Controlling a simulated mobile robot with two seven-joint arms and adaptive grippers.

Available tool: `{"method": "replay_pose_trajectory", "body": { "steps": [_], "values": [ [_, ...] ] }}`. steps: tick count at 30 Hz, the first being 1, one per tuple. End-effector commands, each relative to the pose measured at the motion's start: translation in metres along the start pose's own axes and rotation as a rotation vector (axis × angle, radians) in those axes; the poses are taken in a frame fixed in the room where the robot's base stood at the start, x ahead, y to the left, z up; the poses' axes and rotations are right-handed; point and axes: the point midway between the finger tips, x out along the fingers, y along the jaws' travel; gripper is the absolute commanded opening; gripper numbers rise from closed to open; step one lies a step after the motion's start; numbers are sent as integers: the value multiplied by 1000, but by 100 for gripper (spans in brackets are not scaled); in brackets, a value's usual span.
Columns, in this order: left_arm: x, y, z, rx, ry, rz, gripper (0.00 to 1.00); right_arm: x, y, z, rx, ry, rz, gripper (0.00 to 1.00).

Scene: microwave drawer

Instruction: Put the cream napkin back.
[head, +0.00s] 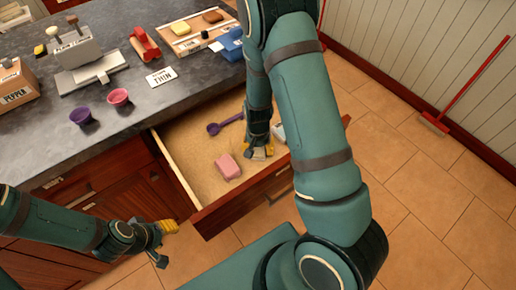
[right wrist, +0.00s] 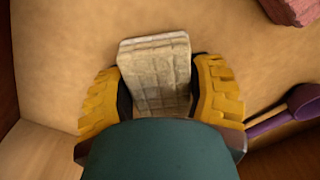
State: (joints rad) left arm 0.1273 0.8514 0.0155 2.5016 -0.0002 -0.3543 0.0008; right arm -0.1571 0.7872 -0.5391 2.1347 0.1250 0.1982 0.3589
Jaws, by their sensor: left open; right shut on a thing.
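The cream napkin (right wrist: 155,75), a folded pale quilted cloth, lies between the yellow fingers of my right gripper (right wrist: 161,97) in the right wrist view. The gripper is shut on it. In the head view my right gripper (head: 259,152) reaches down into the open drawer (head: 184,178), near its right side. The napkin is mostly hidden there by the gripper and arm. My left gripper (head: 166,243) is open and empty, outside the drawer at the lower left.
A pink block (head: 228,167) and a purple scoop (head: 225,124) lie in the drawer left of my right gripper. A red squeegee (head: 465,90) leans at the right wall.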

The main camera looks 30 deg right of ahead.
Motion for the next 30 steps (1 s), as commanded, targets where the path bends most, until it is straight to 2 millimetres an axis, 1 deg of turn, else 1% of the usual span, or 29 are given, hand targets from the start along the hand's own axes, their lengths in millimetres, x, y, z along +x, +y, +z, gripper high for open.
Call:
{"method": "replay_pose_trajectory", "body": {
  "steps": [5,6,7,8,17,20,23,30],
  "values": [
    [1,0,0,0,0,0,47,2,0,0,0,0,0,17],
    [1,0,0,0,0,0,47,1,0,0,0,0,0,74],
    [1,0,0,0,0,0,47,1,0,0,0,0,0,84],
    [1,0,0,0,0,0,47,1,0,0,0,0,0,92],
    [0,0,0,0,0,0,47,0,0,0,0,0,0,92],
    [-2,1,0,0,-1,0,47,-5,0,0,0,1,-1,92],
    [-7,3,0,-1,-3,0,47,-18,-1,-1,0,4,-2,92],
    [-24,9,2,-2,-10,1,47,-68,-1,-1,0,3,-3,92]
  ]
}}
